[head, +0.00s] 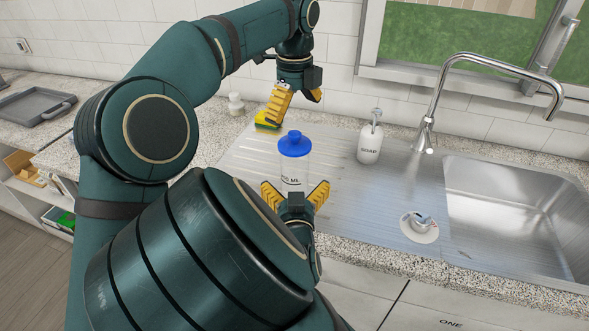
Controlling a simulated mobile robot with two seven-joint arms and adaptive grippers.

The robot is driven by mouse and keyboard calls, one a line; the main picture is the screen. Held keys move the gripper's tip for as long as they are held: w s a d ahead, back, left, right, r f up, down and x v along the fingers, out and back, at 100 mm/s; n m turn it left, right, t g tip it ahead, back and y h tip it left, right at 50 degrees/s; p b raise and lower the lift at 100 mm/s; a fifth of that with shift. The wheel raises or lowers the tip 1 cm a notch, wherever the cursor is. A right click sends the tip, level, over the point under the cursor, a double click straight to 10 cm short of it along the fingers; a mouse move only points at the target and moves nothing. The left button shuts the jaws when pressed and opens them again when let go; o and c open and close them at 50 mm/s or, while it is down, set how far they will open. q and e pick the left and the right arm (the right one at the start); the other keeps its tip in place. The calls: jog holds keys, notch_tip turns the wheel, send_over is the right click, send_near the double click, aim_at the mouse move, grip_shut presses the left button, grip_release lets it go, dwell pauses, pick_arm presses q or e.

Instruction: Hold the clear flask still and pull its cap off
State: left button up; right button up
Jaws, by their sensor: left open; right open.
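The clear flask (294,168) stands upright on the ribbed metal drainboard, with dark "ML" lettering on its side. Its blue cap (294,144) is on top. My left gripper (294,108) is open and empty, with its yellow fingers pointing down above and slightly behind the cap, apart from it. My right gripper (296,186) is open, in front of the flask's lower body, with one yellow finger to each side of it in the picture. Whether the fingers touch the flask cannot be told. The flask's base is hidden behind the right gripper.
A yellow and green sponge (266,122) lies behind the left gripper. A white soap dispenser (370,141) stands right of the flask, near the tap (428,115). The drainboard between flask and dispenser is clear.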

aim_at(295, 161)
jog(key=w, duration=0.8)
jog(key=shift+w, duration=0.4)
